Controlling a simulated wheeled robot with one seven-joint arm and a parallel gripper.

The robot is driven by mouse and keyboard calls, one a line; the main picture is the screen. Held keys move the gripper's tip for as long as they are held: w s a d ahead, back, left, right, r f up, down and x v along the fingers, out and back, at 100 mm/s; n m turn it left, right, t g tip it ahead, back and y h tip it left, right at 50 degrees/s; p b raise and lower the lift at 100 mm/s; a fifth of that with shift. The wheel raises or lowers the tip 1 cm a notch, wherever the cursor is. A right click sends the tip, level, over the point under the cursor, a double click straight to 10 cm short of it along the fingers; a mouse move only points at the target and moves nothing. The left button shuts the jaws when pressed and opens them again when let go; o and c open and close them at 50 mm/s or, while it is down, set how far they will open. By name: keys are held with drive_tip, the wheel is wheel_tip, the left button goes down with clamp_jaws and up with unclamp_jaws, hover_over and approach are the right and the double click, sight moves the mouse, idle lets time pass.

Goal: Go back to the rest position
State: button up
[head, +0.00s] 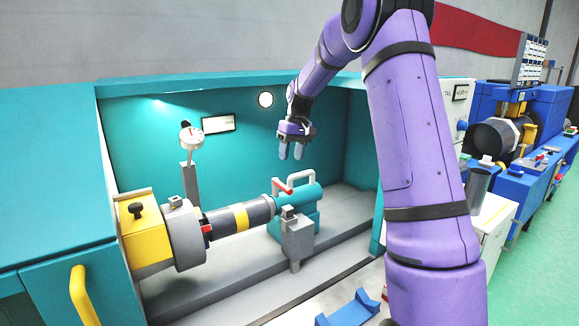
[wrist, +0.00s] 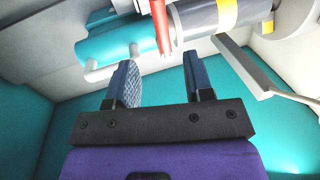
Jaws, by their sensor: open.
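My gripper (head: 291,151) hangs inside the teal machine bay, fingers pointing down, above the teal tailstock (head: 312,196). Its two fingers are apart with nothing between them, which the wrist view (wrist: 160,80) also shows. A dark grey flanged cylinder (head: 225,221) with a yellow band lies level between the grey chuck (head: 184,236) and the tailstock. In the wrist view the cylinder (wrist: 205,15) is at the top, beyond the fingertips. A red-tipped lever (head: 283,188) and a pale handle (head: 294,176) sit on the tailstock, below my gripper.
A dial gauge (head: 191,136) on a grey post stands behind the cylinder at left. The bay's teal back wall (head: 240,160) and right side wall enclose the gripper. A blue V-shaped cradle (head: 350,308) sits at the front. Blue machines (head: 535,120) stand farther right.

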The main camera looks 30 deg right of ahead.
drive_tip(key=shift+r, duration=0.35)
idle(0.3)
drive_tip(key=s+a+r+t+h, duration=0.1)
drive_tip(key=s+a+r, duration=0.5)
drive_tip(key=s, duration=0.2)
drive_tip(key=s+a+r+t+h, duration=0.1)
drive_tip(key=s+a+r, duration=0.45)
drive_tip(key=s, duration=0.35)
drive_tip(key=s+a+f+t, duration=0.1)
drive_tip(key=s+a, duration=0.2)
drive_tip(key=s, duration=0.7)
drive_tip(key=s+a+f+t, duration=0.2)
drive_tip(key=s+a, duration=0.2)
drive_tip(key=s, duration=0.6)
drive_tip(key=shift+s, duration=0.35)
